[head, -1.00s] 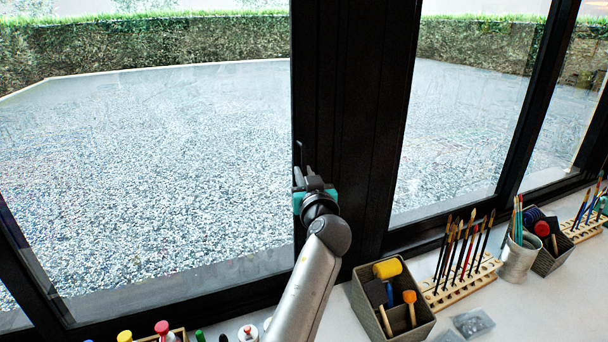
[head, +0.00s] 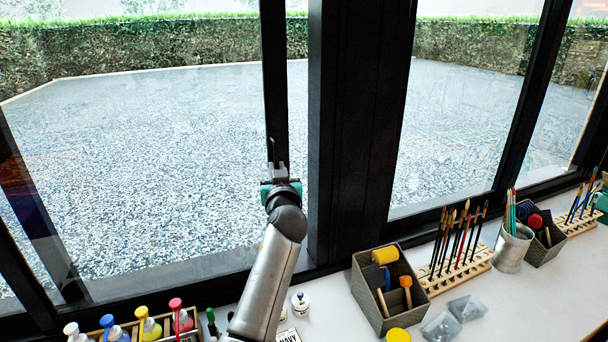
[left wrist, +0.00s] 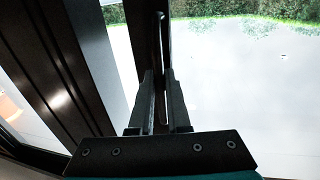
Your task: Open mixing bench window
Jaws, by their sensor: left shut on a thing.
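The window has black frames and large glass panes. Its sliding sash (head: 273,75) has a dark upright that stands apart from the fixed black post (head: 360,130), with a narrow gap showing gravel between them. My left gripper (head: 277,172) is at the sash upright, shut on its thin dark handle (head: 271,150). In the left wrist view the fingers (left wrist: 158,100) close around the thin upright handle (left wrist: 162,40), with the sash edge close behind. My right gripper is in no view.
Below the window is a white bench (head: 530,290). A grey box with mallets (head: 385,325), a brush rack (head: 458,270) and a metal cup (head: 512,250) stand right of my arm. A wooden rack with bottles (head: 205,325) and a small white jar (head: 300,304) stand near my forearm.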

